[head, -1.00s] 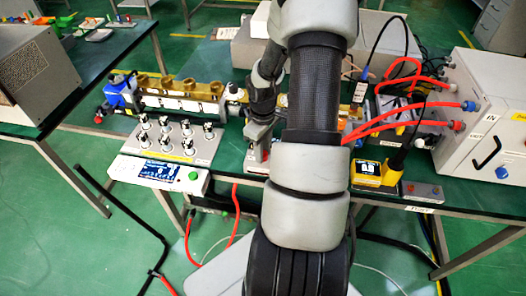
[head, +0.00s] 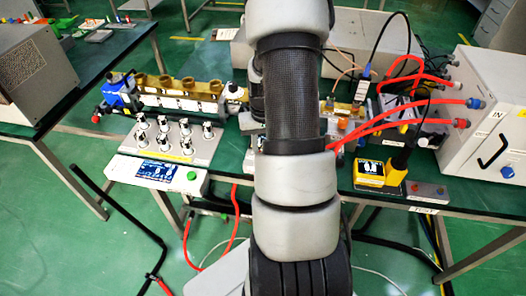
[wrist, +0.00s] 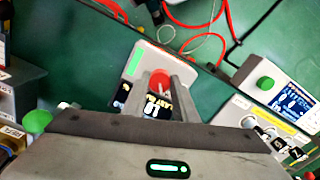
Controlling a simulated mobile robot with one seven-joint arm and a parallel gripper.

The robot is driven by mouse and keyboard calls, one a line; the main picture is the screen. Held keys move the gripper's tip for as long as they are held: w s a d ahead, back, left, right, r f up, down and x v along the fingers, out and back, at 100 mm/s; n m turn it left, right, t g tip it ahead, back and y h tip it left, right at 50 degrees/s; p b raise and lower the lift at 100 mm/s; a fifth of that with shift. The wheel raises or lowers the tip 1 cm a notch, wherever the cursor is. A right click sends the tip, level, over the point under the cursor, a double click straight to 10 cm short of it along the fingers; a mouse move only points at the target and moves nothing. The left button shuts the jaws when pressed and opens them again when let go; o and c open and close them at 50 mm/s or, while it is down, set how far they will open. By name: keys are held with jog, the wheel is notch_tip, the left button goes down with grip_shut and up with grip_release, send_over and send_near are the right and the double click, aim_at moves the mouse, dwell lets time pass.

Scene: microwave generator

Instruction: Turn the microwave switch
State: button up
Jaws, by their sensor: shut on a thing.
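In the wrist view, a red round knob (wrist: 161,83) stands on a small white box (wrist: 140,63) with a green strip and dark labels with lettering. I take this knob for the switch. My gripper (wrist: 164,80) has its two fingers on either side of the knob and is shut on it. The fingers hide part of the knob and the box face. In the head view my arm covers the knob and most of my gripper. I cannot tell how far the knob is turned.
A control box with a screen and a green button (head: 191,175) stands left of my arm, with several upright connectors (head: 164,124) behind it. A brass waveguide (head: 172,84) runs along the bench. Red cables (head: 398,121) reach a grey cabinet (head: 497,92) at right.

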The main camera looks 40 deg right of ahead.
jog(key=shift+m, duration=0.7)
jog(key=o, duration=0.8)
jog(key=shift+c, duration=0.2)
notch_tip(320, 180, up, 18)
jog(key=p, duration=0.1)
jog(key=shift+f, duration=0.25)
